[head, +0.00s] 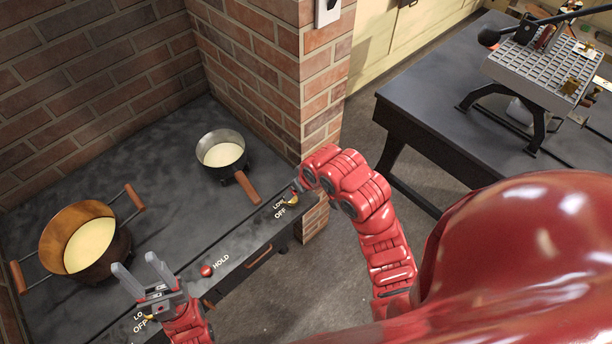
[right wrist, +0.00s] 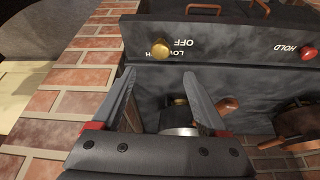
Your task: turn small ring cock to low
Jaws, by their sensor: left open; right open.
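The small ring cock is a brass knob (head: 292,200) at the right end of the stove's front panel, beside the LOW and OFF labels. It also shows in the right wrist view (right wrist: 160,49), just beyond my right gripper (right wrist: 158,74), whose two fingers are apart with nothing between them. The knob lines up with the gap, and I cannot tell if a finger touches it. In the head view the right gripper is mostly hidden by its own wrist. My left gripper (head: 140,268) is open and empty over the left part of the panel, partly covering the other LOW and OFF labels.
A small saucepan (head: 239,169) with a wooden handle stands behind the cock. A copper pot (head: 110,268) stands at left. A red HOLD button (head: 206,270) sits mid-panel. A brick pillar (head: 325,75) rises at the right end. A dark workbench (head: 440,115) stands farther right.

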